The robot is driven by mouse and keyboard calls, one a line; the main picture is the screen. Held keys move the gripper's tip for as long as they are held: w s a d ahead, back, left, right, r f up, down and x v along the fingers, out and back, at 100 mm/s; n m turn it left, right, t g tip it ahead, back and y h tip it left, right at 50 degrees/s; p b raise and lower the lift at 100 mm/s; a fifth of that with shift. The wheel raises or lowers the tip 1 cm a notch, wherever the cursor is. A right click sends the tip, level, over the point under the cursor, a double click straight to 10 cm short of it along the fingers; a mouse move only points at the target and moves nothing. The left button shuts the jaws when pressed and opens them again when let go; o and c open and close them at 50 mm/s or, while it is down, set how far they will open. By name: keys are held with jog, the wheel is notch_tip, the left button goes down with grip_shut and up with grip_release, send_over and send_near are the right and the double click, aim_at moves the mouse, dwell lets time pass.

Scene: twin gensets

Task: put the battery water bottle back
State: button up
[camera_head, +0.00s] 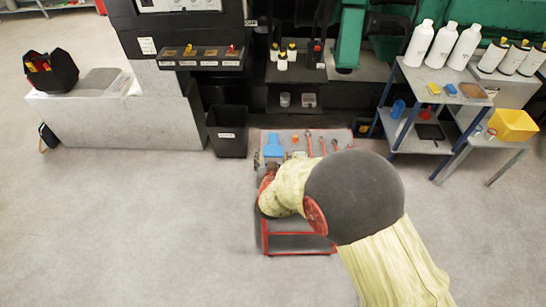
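I cannot tell which bottle is the battery water bottle, as no label is legible. Several tall white bottles (442,45) stand upright on the top of the blue-framed shelf at the right. More white bottles with dark caps (508,57) stand on the grey surface to their right. Small bottles with yellow caps (282,61) stand on the dark shelf at the back centre. My arm, in a yellowish cover with a dark rounded joint, reaches over the red-edged cart (297,243). It hides part of the cart top and my gripper, so whether anything is held is hidden.
On the cart lie a blue item (273,149) and red-handled tools (322,146). A black bin (228,130) stands left of the cart. A yellow bin (513,124) sits on a low table at the right. A tool bag (50,72) rests on the grey block.

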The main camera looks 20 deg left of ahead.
jog(key=shift+o, duration=0.3)
jog(key=shift+r, duration=0.2)
jog(key=p+v, duration=0.1)
jog(key=v, duration=1.1)
jog(key=shift+p, duration=0.3)
jog(key=shift+w, duration=0.1)
jog(key=d+r+g+y, duration=0.1)
jog(key=d+r+g, duration=0.3)
jog(key=d+r, duration=1)
jog(key=s+d+r+m+g+h, duration=0.1)
jog(key=s+d+r+h, duration=0.1)
jog(key=s+d, duration=0.7)
jog(key=s+d+r+m+g+h, duration=0.2)
jog(key=s+d+r, duration=0.3)
jog(key=s+d, duration=0.5)
jog(key=shift+s+d+r, duration=0.25)
jog(key=shift+s+d, duration=0.1)
jog(key=shift+d, duration=0.15)
